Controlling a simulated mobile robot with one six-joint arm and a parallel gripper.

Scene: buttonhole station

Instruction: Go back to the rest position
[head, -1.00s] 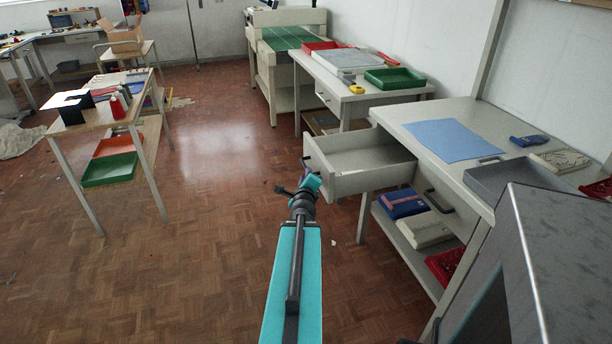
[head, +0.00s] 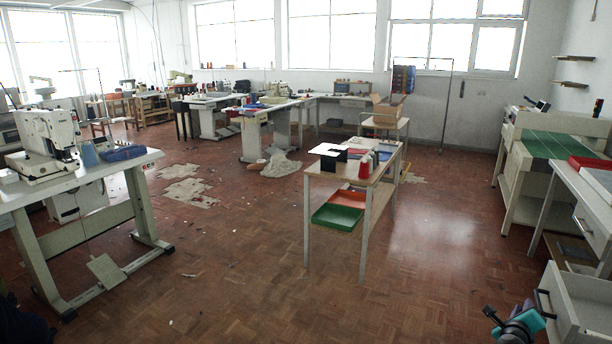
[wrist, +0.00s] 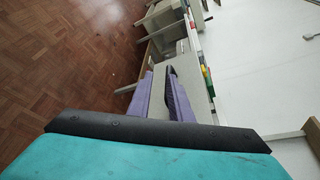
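My gripper (wrist: 160,84) shows in the wrist view with its two purple fingers apart and no object seen between them. In the head view only the end part of my arm shows at the bottom right, teal and black, close beside the front of a pulled-out drawer (head: 581,309) with a dark handle (head: 543,305). I cannot tell from the head view whether it touches the handle. The fingertips are not clear in the head view.
A sewing machine table (head: 97,172) stands at the left. A small trolley table (head: 382,181) with an orange tray (head: 348,197) and a green tray (head: 337,216) stands mid-room. A green-topped bench (head: 553,145) is at the right. Open parquet floor lies between them.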

